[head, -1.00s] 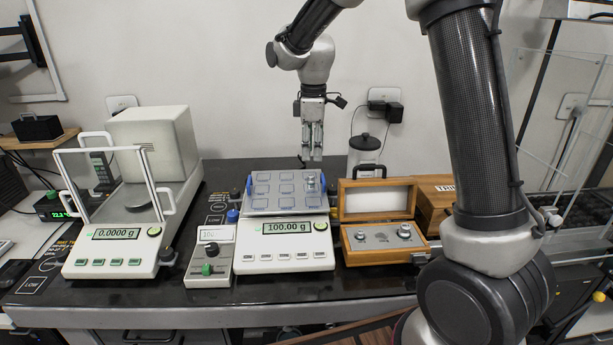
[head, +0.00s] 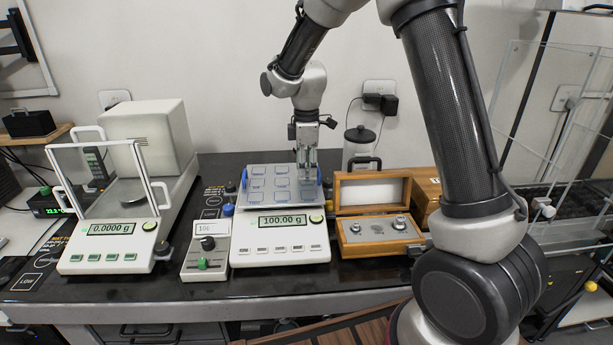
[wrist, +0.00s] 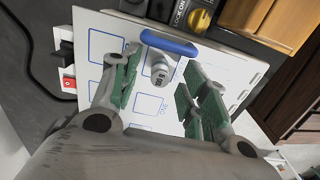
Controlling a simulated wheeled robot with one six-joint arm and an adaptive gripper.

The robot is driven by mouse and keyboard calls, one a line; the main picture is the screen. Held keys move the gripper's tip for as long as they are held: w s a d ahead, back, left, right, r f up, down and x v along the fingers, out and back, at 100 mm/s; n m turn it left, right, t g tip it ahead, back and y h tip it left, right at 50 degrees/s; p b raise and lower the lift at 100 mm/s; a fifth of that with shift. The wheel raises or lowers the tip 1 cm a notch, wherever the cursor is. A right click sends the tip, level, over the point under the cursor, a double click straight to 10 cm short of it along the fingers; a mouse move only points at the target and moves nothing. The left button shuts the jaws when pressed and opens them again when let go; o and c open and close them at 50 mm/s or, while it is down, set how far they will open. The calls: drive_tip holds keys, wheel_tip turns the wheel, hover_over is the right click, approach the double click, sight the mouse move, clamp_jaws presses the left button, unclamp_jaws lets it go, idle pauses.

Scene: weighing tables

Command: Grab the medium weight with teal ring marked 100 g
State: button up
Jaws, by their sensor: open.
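A metal weight (wrist: 160,72) with a knob stands upright on the marked pan (head: 262,203) of the middle scale, seen in the wrist view beside a blue handle. Its side marking is too small to read surely, and I cannot make out a teal ring. The scale's display (head: 283,220) reads 100.00 g. My gripper (head: 307,172) points down over the pan's right back part and mostly hides the weight in the head view. In the wrist view its green-padded fingers (wrist: 160,84) are open, one on each side of the weight, with visible gaps.
An open wooden case (head: 350,238) with metal weights stands right of the scale. A glass-sided balance (head: 108,230) stands at the left, a small control box (head: 207,262) between them. A lidded jar (head: 359,145) stands behind, near my gripper.

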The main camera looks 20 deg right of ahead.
clamp_jaws()
drive_tip(key=shift+r, duration=0.15)
